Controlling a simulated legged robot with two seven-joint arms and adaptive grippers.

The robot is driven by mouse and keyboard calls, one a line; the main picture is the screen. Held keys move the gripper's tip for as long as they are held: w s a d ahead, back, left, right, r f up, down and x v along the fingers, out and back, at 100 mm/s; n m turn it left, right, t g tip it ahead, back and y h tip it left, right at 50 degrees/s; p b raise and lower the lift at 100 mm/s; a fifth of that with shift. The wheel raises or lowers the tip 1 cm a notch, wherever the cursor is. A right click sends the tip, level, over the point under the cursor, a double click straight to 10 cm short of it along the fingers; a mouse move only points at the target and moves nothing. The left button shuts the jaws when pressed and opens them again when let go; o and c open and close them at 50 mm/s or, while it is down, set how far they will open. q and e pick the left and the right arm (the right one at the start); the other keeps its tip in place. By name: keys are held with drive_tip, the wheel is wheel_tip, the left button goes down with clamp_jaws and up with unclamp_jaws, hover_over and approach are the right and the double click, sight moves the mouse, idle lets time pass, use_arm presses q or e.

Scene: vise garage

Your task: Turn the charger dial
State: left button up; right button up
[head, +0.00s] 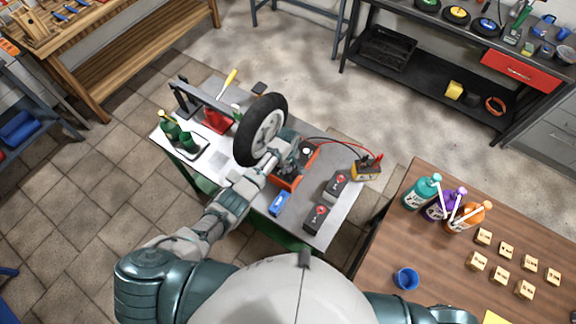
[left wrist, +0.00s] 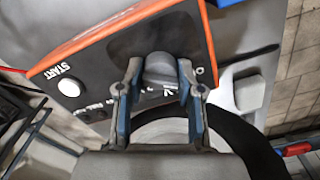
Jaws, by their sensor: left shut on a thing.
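The charger is an orange-edged box with a dark front panel, on the grey workbench (head: 225,170) in the head view (head: 288,184). In the left wrist view the charger panel (left wrist: 115,62) fills the upper middle and bears a white START button (left wrist: 70,87). The grey round dial (left wrist: 160,67) sits on this panel with printed marks around it, partly covered. My left gripper (left wrist: 160,76) has one finger on each side of the dial and is shut on it. In the head view my left gripper (head: 284,148) reaches the charger and hides the dial. My right gripper is not in view.
A wheel (head: 261,131) stands close beside my left forearm. Black batteries (head: 317,216) and a blue box (head: 279,203) lie in front of the charger. Bottles (head: 422,192) stand on a wooden table.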

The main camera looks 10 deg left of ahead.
use_arm(q)
drive_tip(key=m+p, duration=0.1)
drive_tip(key=m, duration=0.1)
drive_tip(key=shift+r+m, duration=0.1)
drive_tip(key=shift+m, duration=0.3)
drive_tip(key=m+p, duration=0.1)
drive_tip(key=m, duration=0.1)
drive_tip(key=shift+m, duration=0.4)
drive_tip(key=m, duration=0.2)
drive_tip(key=shift+m+p, duration=0.3)
drive_tip(key=shift+p, duration=0.1)
drive_tip(key=shift+w+m, duration=0.1)
drive_tip(key=shift+m, duration=1.4)
drive_tip(key=o, duration=1.1)
drive_tip(key=shift+o, duration=0.2)
